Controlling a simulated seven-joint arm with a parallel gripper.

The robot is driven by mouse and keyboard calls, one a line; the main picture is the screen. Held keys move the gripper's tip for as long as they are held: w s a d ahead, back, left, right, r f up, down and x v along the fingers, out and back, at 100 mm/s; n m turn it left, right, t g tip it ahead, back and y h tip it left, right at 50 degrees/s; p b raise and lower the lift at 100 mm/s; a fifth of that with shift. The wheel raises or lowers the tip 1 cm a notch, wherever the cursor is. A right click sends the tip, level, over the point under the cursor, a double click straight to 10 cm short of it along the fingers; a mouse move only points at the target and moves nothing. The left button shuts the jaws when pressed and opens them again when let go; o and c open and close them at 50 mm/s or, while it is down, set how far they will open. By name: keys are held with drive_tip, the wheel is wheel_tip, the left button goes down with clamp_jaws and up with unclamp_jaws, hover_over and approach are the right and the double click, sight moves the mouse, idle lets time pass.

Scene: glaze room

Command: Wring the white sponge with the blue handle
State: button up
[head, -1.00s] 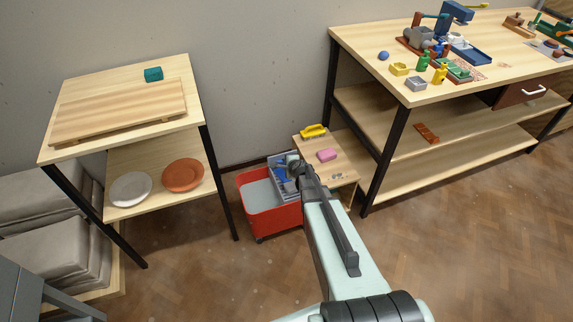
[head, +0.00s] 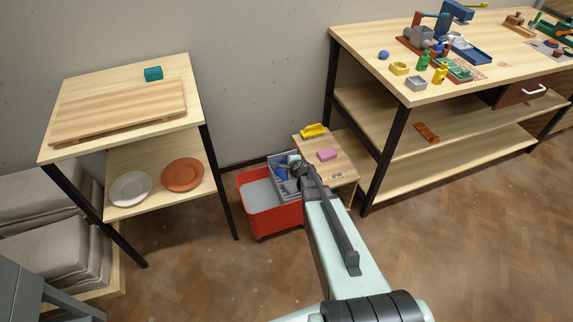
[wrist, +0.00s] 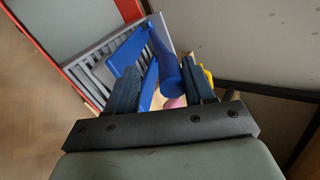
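A blue rounded handle (wrist: 167,62) stands between the fingers of my gripper (wrist: 160,72) in the wrist view, closer to the right finger. The two dark fingers are apart, with a gap beside the handle, so my gripper is open. A flat blue bar (wrist: 126,52) lies at a slant to the left of the handle. The white sponge cannot be made out clearly. In the head view, my gripper is over the grey slatted basket (head: 287,193) on the red bucket (head: 275,219); my arm hides part of it. Blue parts (head: 280,173) show inside the basket.
A low wooden stand (head: 341,169) right of the bucket holds a yellow-handled thing (head: 314,131) and a pink block (head: 327,154). A cluttered workbench (head: 417,98) stands at right, a table with a board (head: 120,111) at left. The floor in front is clear.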

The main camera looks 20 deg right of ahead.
drive_tip(key=v, duration=1.2)
